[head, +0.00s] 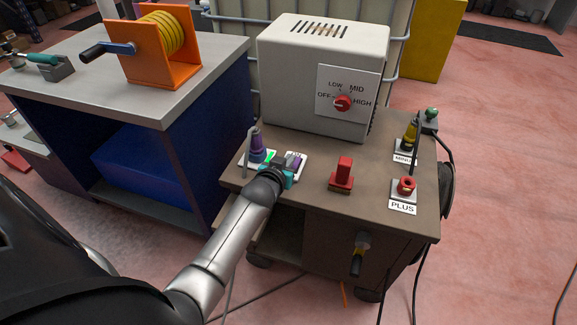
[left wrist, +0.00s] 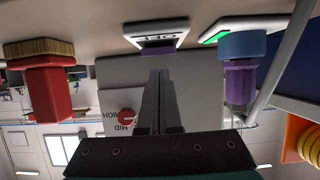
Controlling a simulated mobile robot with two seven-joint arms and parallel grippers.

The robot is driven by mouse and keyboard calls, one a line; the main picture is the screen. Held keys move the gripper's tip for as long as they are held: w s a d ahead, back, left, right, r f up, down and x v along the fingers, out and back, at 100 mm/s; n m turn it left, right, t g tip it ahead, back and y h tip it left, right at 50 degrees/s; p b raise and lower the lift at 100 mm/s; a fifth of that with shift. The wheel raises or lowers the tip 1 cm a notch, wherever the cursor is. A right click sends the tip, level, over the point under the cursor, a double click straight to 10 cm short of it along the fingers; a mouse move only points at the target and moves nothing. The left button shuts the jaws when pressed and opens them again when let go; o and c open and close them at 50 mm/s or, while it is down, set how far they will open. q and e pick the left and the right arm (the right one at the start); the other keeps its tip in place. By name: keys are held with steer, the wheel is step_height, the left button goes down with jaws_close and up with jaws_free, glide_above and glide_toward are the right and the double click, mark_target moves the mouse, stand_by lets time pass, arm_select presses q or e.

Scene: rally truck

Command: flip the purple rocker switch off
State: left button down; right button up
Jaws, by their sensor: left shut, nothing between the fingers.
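The purple rocker switch (head: 293,161) sits on a small white plate at the near left part of the brown cart top. In the left wrist view, which is upside down, the purple rocker (left wrist: 158,49) stands out from its white plate (left wrist: 157,32). My left gripper (head: 281,162) is shut and empty, right beside the switch. In the left wrist view its fingertips (left wrist: 160,72) point at the rocker; I cannot tell if they touch it. The gripper partly hides the switch plate in the head view. My right gripper is not in view.
A purple-and-blue plug (head: 257,145) stands close to the left of the switch, with a green patch beside it. The beige dial box (head: 320,70) is behind. PLUS and MINUS sockets are at the right edge.

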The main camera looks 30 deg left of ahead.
arm_select(q)
steer(key=shift+s+f, duration=0.1)
steer(key=shift+f, duration=0.45)
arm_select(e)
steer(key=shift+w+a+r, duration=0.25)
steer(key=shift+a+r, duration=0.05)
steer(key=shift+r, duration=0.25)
arm_select(q)
steer(key=shift+f, duration=0.25)
steer(key=shift+s+d+f, duration=0.1)
steer(key=shift+s+f, duration=0.1)
steer(key=shift+f, duration=0.15)
steer(key=shift+r, duration=0.1)
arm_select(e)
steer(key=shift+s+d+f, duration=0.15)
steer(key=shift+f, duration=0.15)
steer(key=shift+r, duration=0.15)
arm_select(q)
steer(key=shift+w+r+p, duration=0.1)
steer(key=shift+r+p, duration=0.7)
steer(key=shift+p, duration=0.15)
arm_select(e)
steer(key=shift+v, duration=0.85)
